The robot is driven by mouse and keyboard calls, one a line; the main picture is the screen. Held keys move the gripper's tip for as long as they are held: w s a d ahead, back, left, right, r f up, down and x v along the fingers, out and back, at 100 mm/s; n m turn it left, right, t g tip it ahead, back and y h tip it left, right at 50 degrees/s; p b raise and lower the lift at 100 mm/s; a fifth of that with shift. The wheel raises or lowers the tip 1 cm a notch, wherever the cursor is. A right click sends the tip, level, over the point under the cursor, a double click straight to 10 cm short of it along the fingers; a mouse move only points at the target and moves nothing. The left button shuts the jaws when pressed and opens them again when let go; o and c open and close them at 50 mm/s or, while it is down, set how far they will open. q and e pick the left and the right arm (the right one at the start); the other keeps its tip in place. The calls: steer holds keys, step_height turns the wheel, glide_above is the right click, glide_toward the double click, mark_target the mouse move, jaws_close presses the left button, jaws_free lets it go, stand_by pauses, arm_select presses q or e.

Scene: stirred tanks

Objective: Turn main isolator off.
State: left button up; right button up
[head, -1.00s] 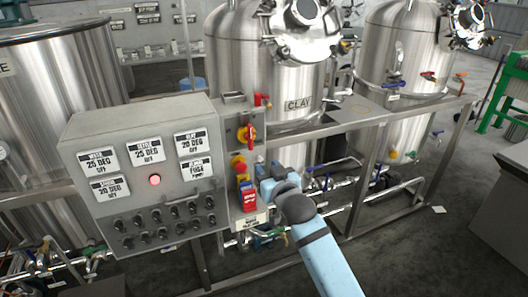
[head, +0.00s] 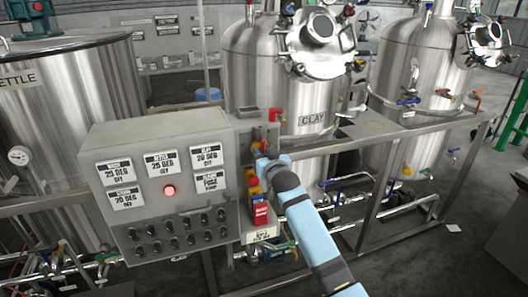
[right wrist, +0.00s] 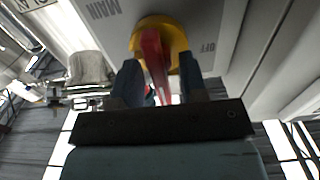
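The main isolator is a rotary switch with a red handle on a yellow round base. It is on the side panel of the control box, and in the head view the isolator (head: 257,144) is partly covered by my right gripper (head: 262,160). In the right wrist view the isolator's red handle (right wrist: 154,50) lies between the two fingers of my right gripper (right wrist: 159,66). The fingers are apart, one on each side of the handle, with a gap visible at the right finger. Upside-down "MAIN" and "OFF" lettering shows near the yellow base. My left gripper is not in view.
The grey control box (head: 150,135) has a lit red lamp (head: 169,190) and several black knobs. Below the isolator are a yellow-and-red button and a red switch box (head: 261,214). Steel tanks (head: 275,70) stand behind. A metal frame rail (head: 400,137) runs to the right.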

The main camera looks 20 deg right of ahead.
steer(key=shift+w, duration=0.2)
steer(key=c, duration=0.7)
